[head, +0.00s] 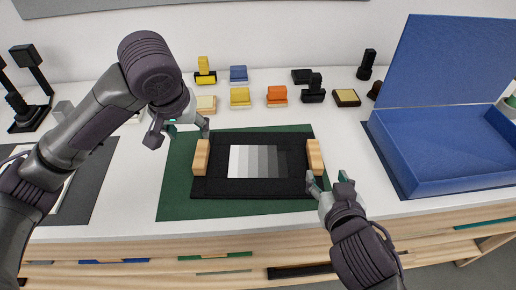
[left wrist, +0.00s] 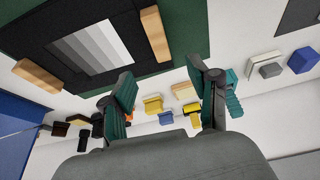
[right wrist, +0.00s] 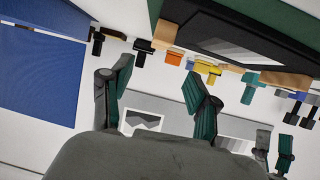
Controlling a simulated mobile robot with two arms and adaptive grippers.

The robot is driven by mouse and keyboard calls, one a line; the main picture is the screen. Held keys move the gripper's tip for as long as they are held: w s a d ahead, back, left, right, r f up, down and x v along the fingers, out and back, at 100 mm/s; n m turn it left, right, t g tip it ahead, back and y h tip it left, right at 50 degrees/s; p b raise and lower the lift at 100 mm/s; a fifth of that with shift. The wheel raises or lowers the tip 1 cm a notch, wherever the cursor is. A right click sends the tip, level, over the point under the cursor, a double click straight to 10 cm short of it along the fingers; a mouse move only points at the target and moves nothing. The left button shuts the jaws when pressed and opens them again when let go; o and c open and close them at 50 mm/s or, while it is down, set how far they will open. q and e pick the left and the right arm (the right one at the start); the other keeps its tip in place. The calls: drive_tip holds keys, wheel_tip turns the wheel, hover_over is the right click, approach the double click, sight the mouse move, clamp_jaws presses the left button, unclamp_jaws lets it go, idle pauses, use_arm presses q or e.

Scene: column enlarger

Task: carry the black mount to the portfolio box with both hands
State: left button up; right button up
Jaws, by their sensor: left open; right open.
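The black mount (head: 216,188) lies on a dark green mat (head: 175,205) and frames a strip of grey steps. It has a wooden grip block on its left side (head: 201,158) and another on its right side (head: 315,157). My left gripper (head: 178,132) is open and empty, above and behind the left block. My right gripper (head: 328,182) is open and empty, just in front of the right block and apart from it. The portfolio box (head: 440,150) is blue, stands open at the right, and its raised lid (head: 450,60) leans back. Its visible inside looks empty.
Several small coloured blocks and stamps, such as a yellow one (head: 240,97) and an orange one (head: 277,96), stand behind the mat. A dark enlarger-like stand (head: 30,115) is at the far left. Bare white table (head: 365,190) lies between mat and box.

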sight(201, 153)
drive_tip(key=shift+v, duration=0.8)
use_arm(q)
drive_tip(key=x, duration=1.3)
drive_tip(key=shift+s+f, duration=0.15)
drive_tip(key=shift+s, duration=0.15)
use_arm(e)
drive_tip(key=x, duration=1.4)
drive_tip(key=shift+w+f, duration=0.1)
drive_tip(key=shift+w, duration=0.1)
use_arm(q)
clamp_jaws()
use_arm(e)
clamp_jaws()
